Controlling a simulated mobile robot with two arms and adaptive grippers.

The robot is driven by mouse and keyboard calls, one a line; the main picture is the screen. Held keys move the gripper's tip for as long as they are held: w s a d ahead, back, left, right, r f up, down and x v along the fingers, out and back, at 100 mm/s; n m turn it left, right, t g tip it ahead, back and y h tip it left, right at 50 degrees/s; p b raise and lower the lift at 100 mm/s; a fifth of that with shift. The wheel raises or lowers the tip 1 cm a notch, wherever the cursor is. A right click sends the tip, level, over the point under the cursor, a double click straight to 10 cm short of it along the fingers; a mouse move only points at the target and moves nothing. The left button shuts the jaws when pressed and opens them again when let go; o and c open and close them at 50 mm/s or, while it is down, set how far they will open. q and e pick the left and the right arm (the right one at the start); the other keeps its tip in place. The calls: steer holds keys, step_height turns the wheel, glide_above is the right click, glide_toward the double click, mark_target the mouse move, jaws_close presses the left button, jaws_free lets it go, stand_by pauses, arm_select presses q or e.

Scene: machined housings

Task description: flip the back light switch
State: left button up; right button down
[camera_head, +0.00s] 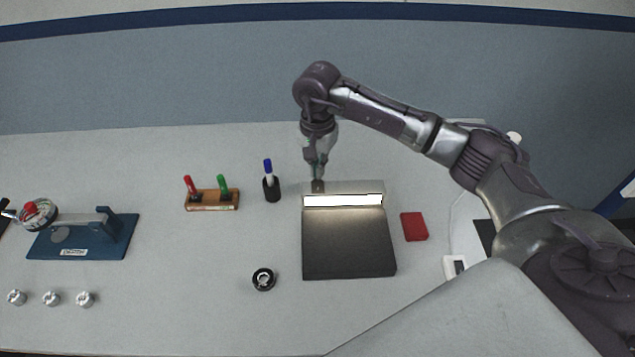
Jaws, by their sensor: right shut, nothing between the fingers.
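A light box (348,250) with a dark front panel and a brightly lit white strip (343,200) stands mid-table. A light grey ledge runs along its back, behind the strip. My right gripper (318,187) points down, shut and empty, with its fingertips at the back left corner of this ledge. I cannot make out a switch there; the fingertips cover that spot, and I cannot tell whether they touch it. My left gripper is not in view.
Left of the box are a black cup (271,190) with a blue-capped marker, a wooden marker holder (212,201), a black ring (263,279) and a blue fixture (85,240). On the right lie a red block (414,227) and a white device (454,266).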

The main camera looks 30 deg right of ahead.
mark_target(318, 181)
steer(key=shift+f+b, duration=1.15)
steer(key=shift+f, duration=0.1)
stand_by(0.4)
steer(key=shift+s, duration=0.1)
steer(key=shift+r+p, duration=0.55)
steer(key=shift+r, duration=0.35)
steer(key=shift+r+p, duration=1.15)
steer(key=shift+r, duration=1.5)
steer(key=shift+f, duration=0.1)
